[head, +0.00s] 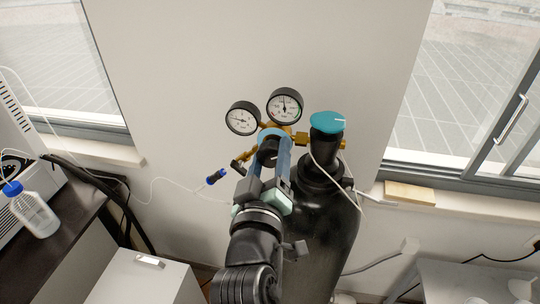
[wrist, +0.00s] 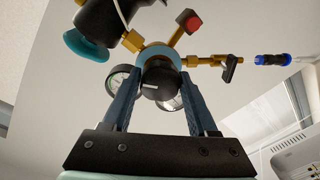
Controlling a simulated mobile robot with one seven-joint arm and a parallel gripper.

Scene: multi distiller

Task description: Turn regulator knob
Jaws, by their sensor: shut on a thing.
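The black regulator knob (head: 268,149) sits at the front of the brass regulator (head: 300,139), below two round gauges. In the wrist view the knob (wrist: 160,82) shows between my two blue fingers, with a blue ring and brass fittings behind it. My gripper (head: 271,158) is shut on the knob, one finger on each side. In the wrist view my gripper (wrist: 160,88) reaches up to the knob from below. The left gauge (head: 242,118) and the right gauge (head: 285,105) are clear in the head view and partly hidden in the wrist view.
A black gas cylinder (head: 330,230) with a teal-topped valve (head: 327,122) stands right of my gripper. A small lever (head: 238,166) and a blue connector (head: 216,176) are on the left. A desk with a bottle (head: 34,212) stands far left. A wall is behind.

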